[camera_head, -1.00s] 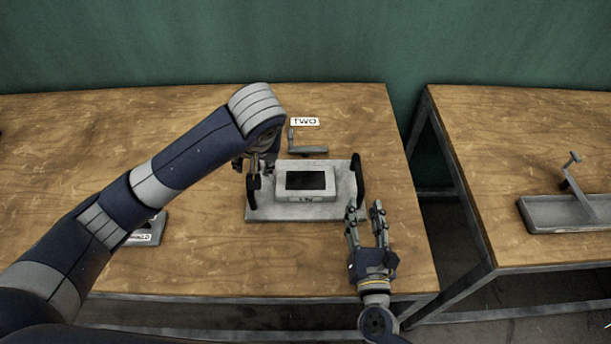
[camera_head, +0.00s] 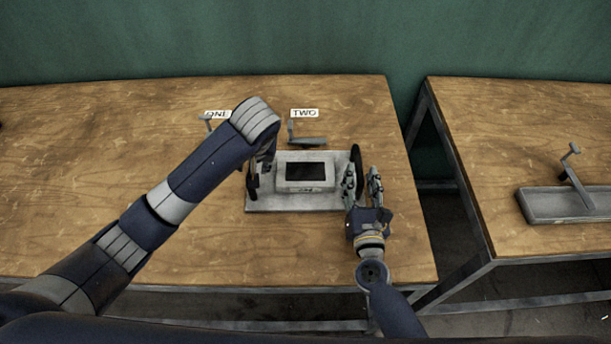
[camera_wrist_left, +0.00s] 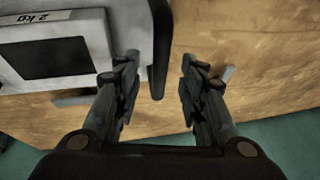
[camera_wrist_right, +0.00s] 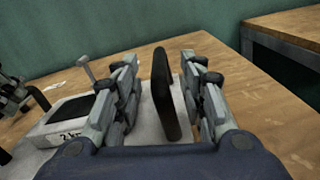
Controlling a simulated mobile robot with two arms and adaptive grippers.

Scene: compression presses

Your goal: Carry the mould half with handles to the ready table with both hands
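The mould half is a grey plate (camera_head: 300,204) with a raised block, a dark rectangular panel (camera_head: 306,171) and two upright black handles. It lies flat on the left wooden table. Its left handle (camera_head: 252,180) is partly hidden by my left gripper (camera_head: 260,165); in the left wrist view the handle (camera_wrist_left: 160,50) stands between the open fingers (camera_wrist_left: 158,65). Its right handle (camera_head: 356,160) stands at my right gripper (camera_head: 361,180); in the right wrist view the handle (camera_wrist_right: 165,95) shows between the open fingers (camera_wrist_right: 160,70), with gaps on both sides.
Labels "ONE" (camera_head: 216,114) and "TWO" (camera_head: 305,113) lie behind the mould half, with a small grey lever piece (camera_head: 308,141) near "TWO". A second table (camera_head: 520,120) stands at right across a gap. It bears a grey tray (camera_head: 560,205) with a lever.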

